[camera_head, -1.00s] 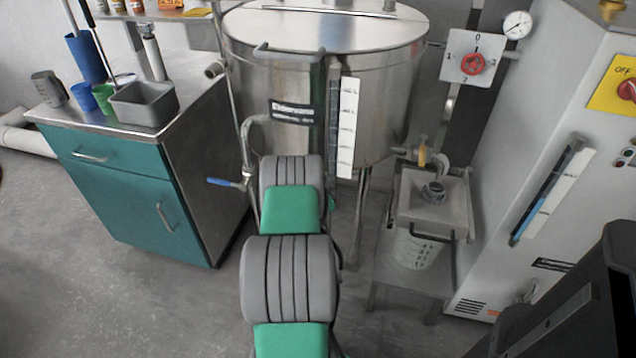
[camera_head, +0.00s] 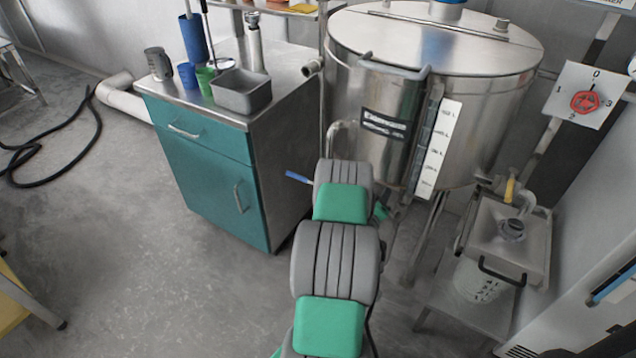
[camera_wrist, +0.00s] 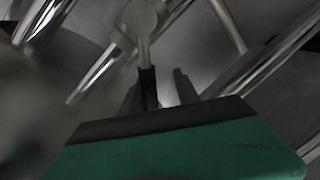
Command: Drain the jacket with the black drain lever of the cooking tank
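The cooking tank (camera_head: 470,110) is a large steel drum on legs, right of centre in the head view. My arm hides the space under its left side, and I cannot make out the black lever there. In the wrist view a pale round fitting (camera_wrist: 140,18) with a thin stem leads down to a dark, sleeve-like piece (camera_wrist: 147,82), which looks like the black drain lever. My gripper (camera_wrist: 165,90) has its two dark fingers apart. The dark piece is at the left finger; I cannot tell if it touches.
A blue-handled lever (camera_head: 298,176) shows left of my arm. A yellow-handled valve (camera_head: 510,190) sits above a strainer box (camera_head: 535,245) at right. Steel tank legs cross the wrist view. A teal cabinet (camera_head: 205,170) stands left; floor before it is clear.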

